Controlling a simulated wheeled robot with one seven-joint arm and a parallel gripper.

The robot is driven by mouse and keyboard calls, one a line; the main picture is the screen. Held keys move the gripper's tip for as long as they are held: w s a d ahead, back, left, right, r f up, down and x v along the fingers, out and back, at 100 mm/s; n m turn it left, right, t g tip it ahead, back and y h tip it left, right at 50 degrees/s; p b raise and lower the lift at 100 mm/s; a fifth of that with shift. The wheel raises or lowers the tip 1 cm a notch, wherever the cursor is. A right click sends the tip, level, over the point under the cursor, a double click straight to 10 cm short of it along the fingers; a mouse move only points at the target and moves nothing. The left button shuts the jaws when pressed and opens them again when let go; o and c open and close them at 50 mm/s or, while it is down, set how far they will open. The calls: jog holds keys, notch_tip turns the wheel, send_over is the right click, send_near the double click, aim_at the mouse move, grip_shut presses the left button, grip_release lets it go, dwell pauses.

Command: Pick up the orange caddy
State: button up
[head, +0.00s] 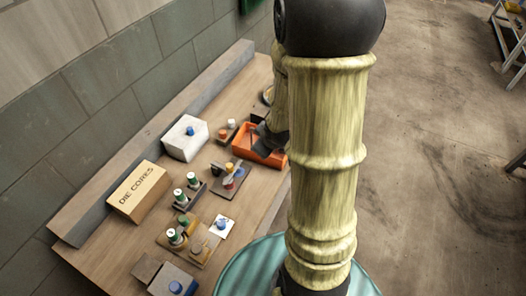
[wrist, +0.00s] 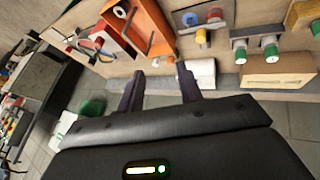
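The orange caddy (head: 256,158) sits on the wooden bench near its right edge in the head view, an open box partly hidden by my arm. In the wrist view the orange caddy (wrist: 154,28) lies beyond my fingertips, with a dark bar along it. My gripper (wrist: 160,72) has its two dark fingers spread apart with nothing between them. In the head view my gripper (head: 266,142) is over or beside the caddy; contact cannot be told.
A white box (head: 185,143) and a box marked DIE CORES (head: 139,190) stand along the bench's wall side. Several small trays with coloured knobs, such as one with green-topped pieces (head: 181,197), fill the middle. Open floor (head: 430,130) lies to the right.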

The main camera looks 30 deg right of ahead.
jog(key=w+d+f+n+t+y+b, duration=0.1)
jog(key=w+d+f+n+t+b, duration=0.2)
jog(key=d+f+n+t+b, duration=0.3)
notch_tip(320, 180, down, 5)
jog(key=d+n, duration=0.2)
jog(key=d, duration=0.1)
jog(key=shift+r+t+y, duration=0.2)
jog(key=shift+t+y, duration=0.2)
jog(key=shift+s, duration=0.1)
jog(key=p+x, duration=0.2)
jog(key=x, duration=1)
jog(key=shift+p, duration=0.35)
jog(key=shift+f, duration=0.15)
